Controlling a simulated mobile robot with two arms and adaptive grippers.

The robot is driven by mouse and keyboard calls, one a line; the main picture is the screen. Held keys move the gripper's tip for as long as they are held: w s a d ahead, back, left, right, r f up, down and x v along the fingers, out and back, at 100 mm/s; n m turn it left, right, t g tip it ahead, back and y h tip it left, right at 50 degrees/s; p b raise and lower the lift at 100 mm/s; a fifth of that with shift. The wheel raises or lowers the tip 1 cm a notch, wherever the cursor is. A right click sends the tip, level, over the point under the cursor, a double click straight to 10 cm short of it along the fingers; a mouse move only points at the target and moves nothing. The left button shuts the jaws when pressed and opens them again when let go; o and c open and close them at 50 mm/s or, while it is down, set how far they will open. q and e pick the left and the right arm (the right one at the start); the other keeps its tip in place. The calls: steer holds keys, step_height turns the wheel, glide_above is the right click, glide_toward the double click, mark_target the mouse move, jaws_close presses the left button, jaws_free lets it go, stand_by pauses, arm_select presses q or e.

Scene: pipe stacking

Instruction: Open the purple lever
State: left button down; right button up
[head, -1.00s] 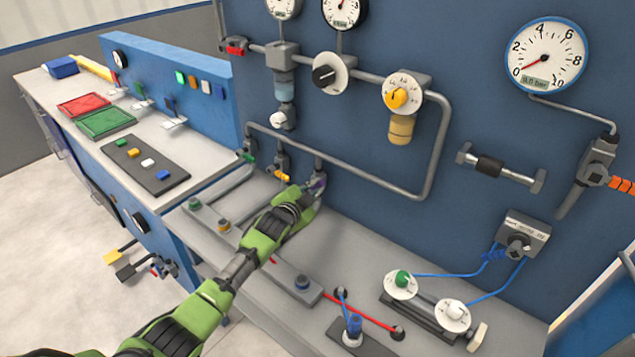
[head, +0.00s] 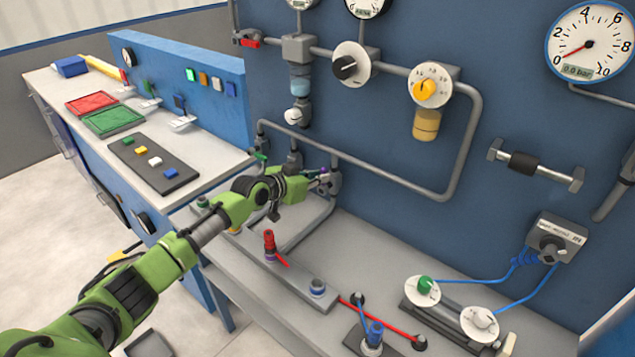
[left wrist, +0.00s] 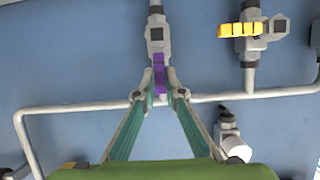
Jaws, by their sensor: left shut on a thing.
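The purple lever (left wrist: 159,78) sits on a grey valve (left wrist: 157,40) in the left wrist view and lies in line with its vertical pipe. My left gripper (left wrist: 159,92) is shut on it, one finger on each side. In the head view my left gripper (head: 318,183) is at the rightmost of the small valves on the blue panel, and its fingers hide most of the lever. My right gripper is in neither view.
A yellow lever (left wrist: 240,29) lies across its own pipe beside the purple one. A bent grey pipe (head: 395,178) runs along the panel. A red connector (head: 269,241) stands on the bench in front of my left arm. Blue hoses (head: 475,279) lie to the right.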

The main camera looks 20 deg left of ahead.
arm_select(q)
steer(key=shift+a, duration=0.1)
stand_by(0.3)
steer(key=c, duration=2.1)
jaws_free()
steer(key=v, duration=1.2)
steer(key=shift+w+a, duration=0.1)
steer(key=shift+a, duration=0.1)
